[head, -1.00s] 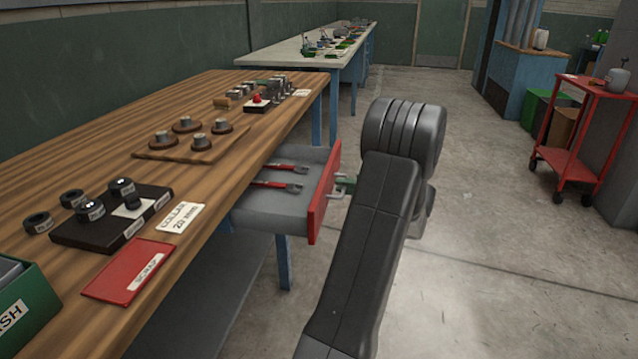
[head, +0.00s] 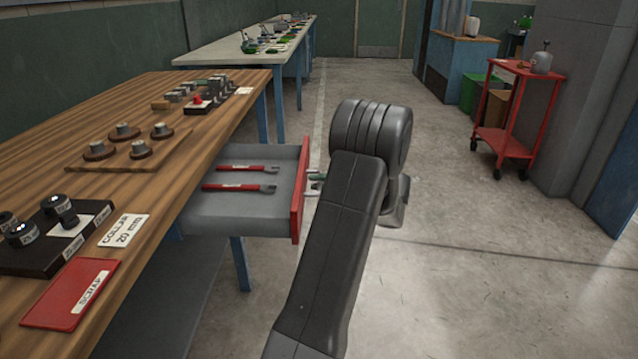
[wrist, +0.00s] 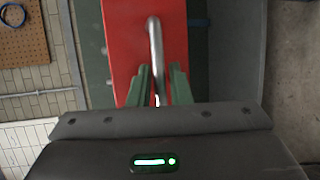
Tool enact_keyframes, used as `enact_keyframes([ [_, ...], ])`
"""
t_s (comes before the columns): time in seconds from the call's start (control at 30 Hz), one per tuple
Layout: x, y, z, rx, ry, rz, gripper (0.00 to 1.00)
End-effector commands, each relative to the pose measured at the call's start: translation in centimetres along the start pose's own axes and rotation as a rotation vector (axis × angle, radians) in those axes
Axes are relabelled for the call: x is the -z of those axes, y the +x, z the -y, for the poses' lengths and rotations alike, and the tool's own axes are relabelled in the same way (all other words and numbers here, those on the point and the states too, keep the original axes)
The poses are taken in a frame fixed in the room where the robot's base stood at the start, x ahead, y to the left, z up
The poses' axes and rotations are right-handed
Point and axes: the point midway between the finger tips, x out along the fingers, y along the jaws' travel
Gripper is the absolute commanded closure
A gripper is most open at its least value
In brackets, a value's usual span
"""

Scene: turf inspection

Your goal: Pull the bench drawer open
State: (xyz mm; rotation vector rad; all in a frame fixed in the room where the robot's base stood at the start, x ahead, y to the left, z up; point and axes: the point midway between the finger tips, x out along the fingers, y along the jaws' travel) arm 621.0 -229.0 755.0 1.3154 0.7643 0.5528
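The bench drawer (head: 240,215) stands well out from under the wooden bench, its grey tray and red front (head: 299,195) in plain view in the head view. My gripper (head: 316,183) is at the outer face of that front, partly hidden behind my arm. In the wrist view the metal bar handle (wrist: 155,42) runs down the red front (wrist: 125,45).
Two red-handled wrenches (head: 240,187) lie in the drawer. The wooden bench (head: 150,190) bears collars, gauges and a red scrap tray (head: 70,293). A red cart (head: 500,130) stands at the back right. The floor (head: 480,280) right of my arm is clear.

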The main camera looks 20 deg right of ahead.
Motion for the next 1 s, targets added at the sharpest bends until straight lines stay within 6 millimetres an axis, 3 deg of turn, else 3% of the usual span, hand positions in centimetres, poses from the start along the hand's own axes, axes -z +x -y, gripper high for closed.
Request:
enact_keyframes([
  [0.33,0.0,0.0,0.0,-0.001,0.0,0.0,0.68],
  [0.47,-0.1,-0.9,-0.1,0.0,0.0,0.002,0.68],
  [1.0,-0.1,-11.9,-0.1,0.0,0.0,0.003,0.68],
])
